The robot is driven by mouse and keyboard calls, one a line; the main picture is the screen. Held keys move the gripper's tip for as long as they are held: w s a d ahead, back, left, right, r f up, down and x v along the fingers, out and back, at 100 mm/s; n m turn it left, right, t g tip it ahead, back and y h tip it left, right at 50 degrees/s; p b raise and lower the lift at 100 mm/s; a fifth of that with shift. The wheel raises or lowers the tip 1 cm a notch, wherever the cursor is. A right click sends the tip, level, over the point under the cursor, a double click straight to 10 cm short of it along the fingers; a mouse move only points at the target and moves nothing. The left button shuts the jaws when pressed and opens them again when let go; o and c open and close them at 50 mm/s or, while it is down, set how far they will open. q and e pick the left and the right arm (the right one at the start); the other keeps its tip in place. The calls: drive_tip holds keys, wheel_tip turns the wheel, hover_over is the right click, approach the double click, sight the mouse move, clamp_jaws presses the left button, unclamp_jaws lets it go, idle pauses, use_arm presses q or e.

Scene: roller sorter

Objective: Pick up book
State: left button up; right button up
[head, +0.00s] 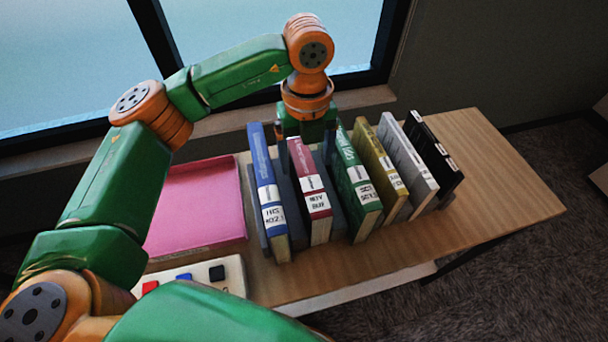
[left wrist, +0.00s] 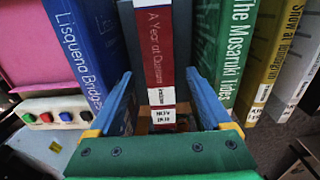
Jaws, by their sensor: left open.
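Several books stand upright in a row on a wooden table (head: 483,178). From left to right they are a blue book (head: 266,185), a red book (head: 309,190), a green book (head: 355,180), a yellow book (head: 380,165), a white book (head: 408,160) and a black book (head: 432,158). My left gripper (head: 307,147) is at the back of the row, over the red book. In the left wrist view, its two blue fingers are open on either side of the red book (left wrist: 155,50), between the blue book (left wrist: 80,45) and the green book (left wrist: 230,45). I cannot tell whether they touch it. My right gripper is out of view.
Grey dividers separate the books closely. A pink tray (head: 200,205) lies left of the row, with a white panel of coloured buttons (head: 236,275) in front of it. The table's right end is clear. A window stands behind.

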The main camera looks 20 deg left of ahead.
sight(307, 171)
use_arm(q)
drive_tip(key=f, duration=0.1)
drive_tip(key=f+p, duration=0.1)
drive_tip(key=s+f, duration=0.1)
drive_tip(key=f, duration=0.1)
drive_tip(key=shift+s+d, duration=0.1)
drive_tip(key=shift+d, duration=0.2)
drive_tip(key=shift+w+a+f, duration=0.15)
drive_tip(key=shift+w+f, duration=0.1)
clamp_jaws()
drive_tip(key=shift+r, duration=0.1)
